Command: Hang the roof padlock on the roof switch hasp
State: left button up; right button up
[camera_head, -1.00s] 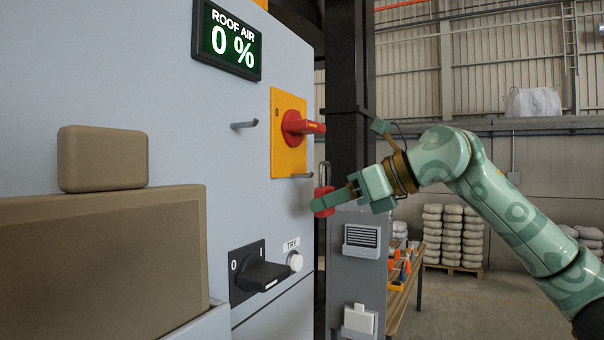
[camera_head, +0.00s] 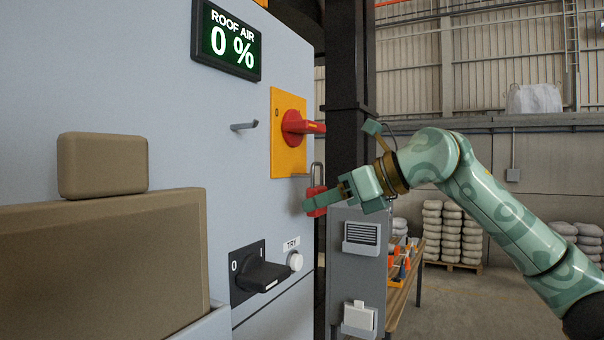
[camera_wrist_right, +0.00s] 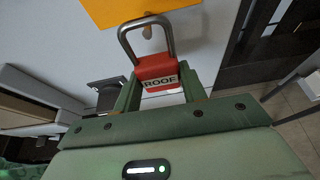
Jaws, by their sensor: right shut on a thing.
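The red roof padlock (camera_head: 315,199) is held by my right gripper (camera_head: 318,203), with its grey shackle pointing up. In the right wrist view the padlock (camera_wrist_right: 157,75) carries the label ROOF and sits between the two green fingers (camera_wrist_right: 157,92). The roof switch is a red rotary handle (camera_head: 297,127) on a yellow plate (camera_head: 288,150), pointing right. A small grey peg, seemingly the hasp (camera_head: 301,176), juts out at the plate's lower edge. The shackle is close to the peg; I cannot tell whether they touch. My left gripper is not in view.
Another grey peg (camera_head: 244,126) sticks out left of the yellow plate. Below are a black rotary switch (camera_head: 262,277) and a white TRY button (camera_head: 295,261). A display (camera_head: 228,40) reads ROOF AIR 0 %. A brown box (camera_head: 105,260) stands at left.

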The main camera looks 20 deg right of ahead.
jog(key=shift+w+a, duration=0.15)
jog(key=shift+w, duration=0.05)
jog(key=shift+w+a+p, duration=0.35)
jog(key=shift+w+p, duration=0.05)
jog(key=shift+w+a+f, duration=0.1)
jog(key=shift+w+f, duration=0.05)
dwell(0.7)
jog(key=shift+w+a+f, duration=0.2)
jog(key=shift+w, duration=0.05)
jog(key=shift+w+a+f, duration=0.1)
jog(key=shift+f, duration=0.05)
dwell(0.6)
jog(key=shift+f, duration=0.15)
dwell(0.5)
jog(key=o, duration=1.1)
